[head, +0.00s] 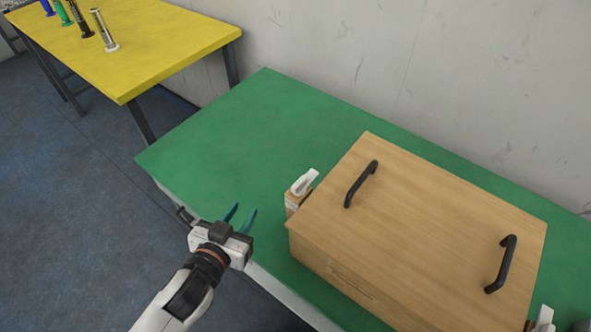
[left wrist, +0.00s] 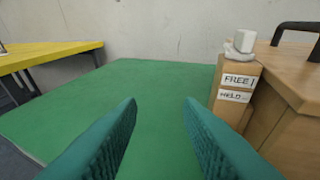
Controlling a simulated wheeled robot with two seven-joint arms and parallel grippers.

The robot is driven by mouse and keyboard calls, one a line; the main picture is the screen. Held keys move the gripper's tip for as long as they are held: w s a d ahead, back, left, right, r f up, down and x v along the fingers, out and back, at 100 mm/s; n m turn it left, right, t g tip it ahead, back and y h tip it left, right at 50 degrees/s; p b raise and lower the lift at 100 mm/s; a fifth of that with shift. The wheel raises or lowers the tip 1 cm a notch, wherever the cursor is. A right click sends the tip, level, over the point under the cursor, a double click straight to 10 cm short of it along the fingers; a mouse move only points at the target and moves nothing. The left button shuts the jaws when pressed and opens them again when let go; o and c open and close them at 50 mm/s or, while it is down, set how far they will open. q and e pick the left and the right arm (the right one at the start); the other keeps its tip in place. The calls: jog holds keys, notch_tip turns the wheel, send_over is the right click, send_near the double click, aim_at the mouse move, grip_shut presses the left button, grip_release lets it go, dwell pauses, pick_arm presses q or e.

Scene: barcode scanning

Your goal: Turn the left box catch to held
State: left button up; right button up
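The left box catch (head: 304,182) is a white lever on a small wooden block at the left side of the wooden box (head: 440,215). In the left wrist view the catch (left wrist: 243,42) sits on top of the block, above two labels, FREE (left wrist: 239,80) over HELD (left wrist: 235,96). My left gripper (head: 240,213) is open and empty, over the table's near left edge, left of the catch and apart from it. Its two teal fingers (left wrist: 160,115) show spread in the left wrist view. My right gripper is not in view.
The box has two black handles (head: 361,184) on its lid and another white catch (head: 544,318) at its right. The green table (head: 225,150) is clear left of the box. A yellow table (head: 150,45) with several upright cylindrical objects stands at the back left.

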aim_at(305, 176)
pick_arm(q)
jog(key=s+d+r+m+h, duration=0.2)
jog(key=d+r+m+h, duration=0.2)
jog(key=d+h, duration=0.2)
jog(key=shift+t, duration=0.3)
jog(key=x, duration=0.6)
jog(key=p+x, duration=0.1)
jog(key=x, duration=0.5)
jog(key=shift+s+d+r, duration=0.1)
jog(key=shift+r, duration=0.15)
jog(key=shift+p, duration=0.3)
grip_shut()
